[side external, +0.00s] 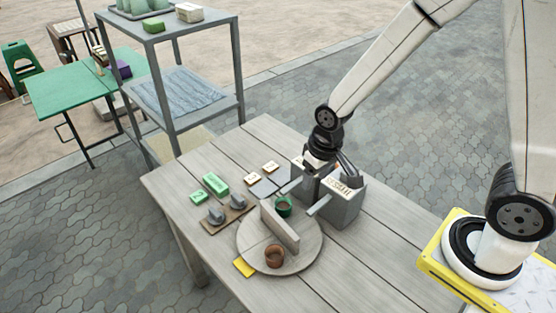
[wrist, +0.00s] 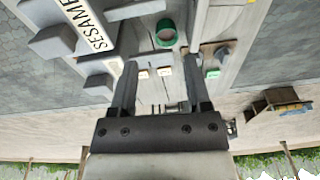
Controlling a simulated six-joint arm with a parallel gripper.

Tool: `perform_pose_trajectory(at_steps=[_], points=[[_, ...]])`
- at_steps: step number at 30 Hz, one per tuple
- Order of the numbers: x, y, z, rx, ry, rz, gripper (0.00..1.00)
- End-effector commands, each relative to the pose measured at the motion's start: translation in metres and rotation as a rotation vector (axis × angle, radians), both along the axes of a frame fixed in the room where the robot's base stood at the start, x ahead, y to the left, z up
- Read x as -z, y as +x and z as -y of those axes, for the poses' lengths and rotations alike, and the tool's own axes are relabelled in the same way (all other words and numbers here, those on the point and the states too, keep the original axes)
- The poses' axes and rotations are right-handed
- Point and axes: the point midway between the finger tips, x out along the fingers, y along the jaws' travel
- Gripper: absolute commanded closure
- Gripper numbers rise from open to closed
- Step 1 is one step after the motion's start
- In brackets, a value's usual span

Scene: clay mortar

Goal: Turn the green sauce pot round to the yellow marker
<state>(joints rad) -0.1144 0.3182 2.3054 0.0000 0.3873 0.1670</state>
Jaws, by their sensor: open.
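The green sauce pot (side external: 284,206) stands on a round turntable (side external: 308,256), on the far side of an upright divider (side external: 279,228). A brown pot (side external: 274,259) stands on the near side. The yellow marker (side external: 244,267) lies on the table against the turntable's near-left edge, across the divider from the green pot. My gripper (side external: 326,172) is above the grey boxes, behind and right of the green pot. In the wrist view my gripper (wrist: 160,68) is open with nothing between its fingers, and the green pot (wrist: 166,35) is beyond the fingertips, apart from them.
A grey box (side external: 344,208) labelled SESAME, with a grey lever, stands close right of the turntable; a second box is partly hidden by my gripper. A board with two grey knobs (side external: 216,215), green blocks (side external: 215,184) and numbered tiles (side external: 271,166) lie left and behind. The front right table is clear.

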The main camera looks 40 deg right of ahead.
Motion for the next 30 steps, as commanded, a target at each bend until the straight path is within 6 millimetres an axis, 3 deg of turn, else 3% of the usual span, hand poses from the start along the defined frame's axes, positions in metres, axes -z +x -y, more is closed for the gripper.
perform_pose_trajectory(at_steps=[6, 15, 21, 30], points=[[0.035, 0.025, -0.027, 0.023, 0.000, -0.059, 0.38], [0.080, 0.044, -0.058, 0.059, -0.007, -0.117, 0.38], [0.092, 0.048, -0.066, 0.069, -0.010, -0.130, 0.38], [0.094, 0.048, -0.066, 0.070, -0.010, -0.131, 0.38]])
